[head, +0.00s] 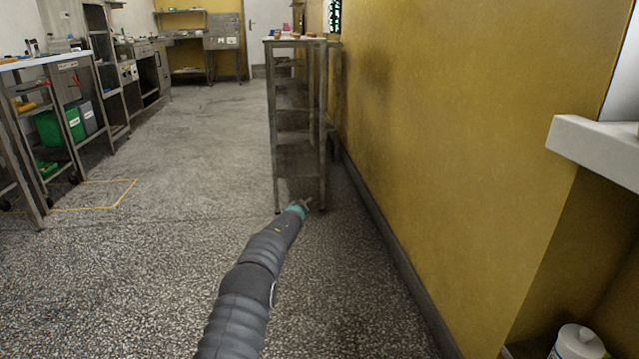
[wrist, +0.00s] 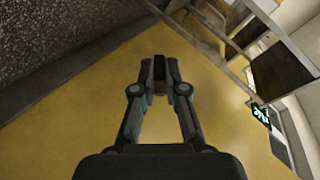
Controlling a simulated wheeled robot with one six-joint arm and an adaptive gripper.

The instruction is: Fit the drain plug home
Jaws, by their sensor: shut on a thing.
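My gripper (head: 302,205) is at the end of my outstretched arm, in front of the foot of the rack in the head view. In the wrist view my gripper (wrist: 160,76) has its fingertips closed around a small dark thing with a brownish face (wrist: 159,73). I cannot tell from its shape whether this is the drain plug. The fingers hide most of it. The yellow wall fills the view behind the fingers, with a gap before it. I cannot make out a drain opening in either view.
A tall metal rack (head: 298,125) stands against the yellow wall (head: 470,120). A white ledge (head: 595,150) juts out at right, above a white container (head: 578,343). Steel benches (head: 85,75) and a green bin (head: 55,126) line the left. The speckled floor (head: 190,150) between is clear.

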